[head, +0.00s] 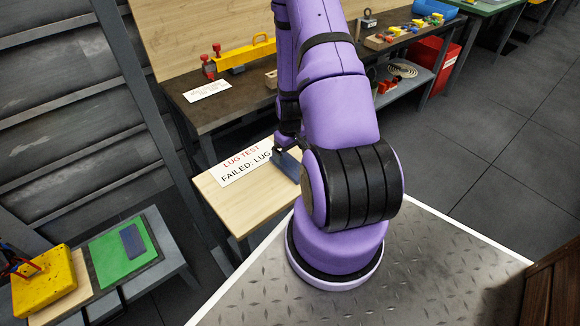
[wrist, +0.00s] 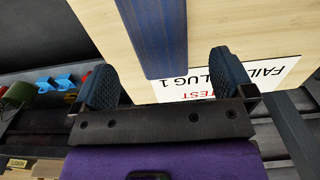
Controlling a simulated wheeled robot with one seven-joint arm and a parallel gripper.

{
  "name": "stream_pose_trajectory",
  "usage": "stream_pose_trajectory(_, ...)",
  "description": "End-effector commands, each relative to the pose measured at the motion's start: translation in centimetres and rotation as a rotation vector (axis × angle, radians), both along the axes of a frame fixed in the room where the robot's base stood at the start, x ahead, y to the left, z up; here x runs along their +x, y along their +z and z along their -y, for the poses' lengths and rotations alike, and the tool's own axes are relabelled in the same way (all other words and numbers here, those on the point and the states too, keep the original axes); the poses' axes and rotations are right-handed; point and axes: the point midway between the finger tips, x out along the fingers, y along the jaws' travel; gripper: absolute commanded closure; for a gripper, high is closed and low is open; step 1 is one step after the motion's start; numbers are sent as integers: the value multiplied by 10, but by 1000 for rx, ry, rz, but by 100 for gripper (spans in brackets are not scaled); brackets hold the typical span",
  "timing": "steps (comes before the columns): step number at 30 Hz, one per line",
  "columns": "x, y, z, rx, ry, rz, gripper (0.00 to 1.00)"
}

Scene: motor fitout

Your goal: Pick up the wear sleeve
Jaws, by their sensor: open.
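A long dark blue piece (wrist: 155,38) with faint stripes, which I take for the wear sleeve, lies over the pale wooden table top in the wrist view. It also shows in the head view (head: 287,166), partly hidden by my arm. My gripper (wrist: 163,66) is open. The near end of the blue piece lies between its two fingers in the picture, with space on both sides. I cannot tell how far above the piece the fingers are. In the head view the gripper is mostly hidden behind my arm.
A white "LUG TEST FAILED" sign (head: 245,163) lies on the wooden table (head: 232,210). Another dark blue block (head: 132,241) rests on a green board (head: 107,262) at the lower left, beside a yellow block (head: 42,285). A dark workbench (head: 240,103) stands behind.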

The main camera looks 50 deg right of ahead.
Motion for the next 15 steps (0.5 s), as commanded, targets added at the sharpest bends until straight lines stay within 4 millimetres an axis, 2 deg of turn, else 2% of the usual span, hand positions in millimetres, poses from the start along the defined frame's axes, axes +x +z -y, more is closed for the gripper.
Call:
stream_pose_trajectory(10, 1, -22, 1, 0, 0, 0, 0)
stream_pose_trajectory(15, 3, -44, 3, 0, 0, -1, 0)
